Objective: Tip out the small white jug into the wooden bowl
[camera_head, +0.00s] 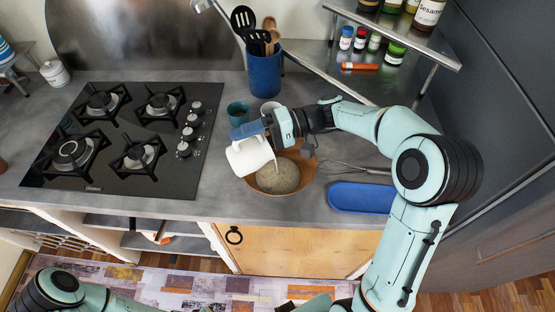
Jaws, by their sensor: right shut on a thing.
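The small white jug (247,158) is tilted over the left rim of the wooden bowl (304,170), its mouth toward the bowl. My right gripper (252,131) is shut on the jug near its top. A greyish-beige mass (279,177) fills much of the bowl, and a pale strip shows between the jug's mouth and the bowl. The bowl's back is partly hidden by my right arm and the jug. My left arm comes in at the bottom left; its gripper cannot be made out.
A teal cup (238,113) and a white cup (269,108) stand behind the jug. A blue tray (362,198) and a whisk (358,168) lie right of the bowl. A gas hob (125,140) is at left, and a blue utensil pot (264,75) stands behind.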

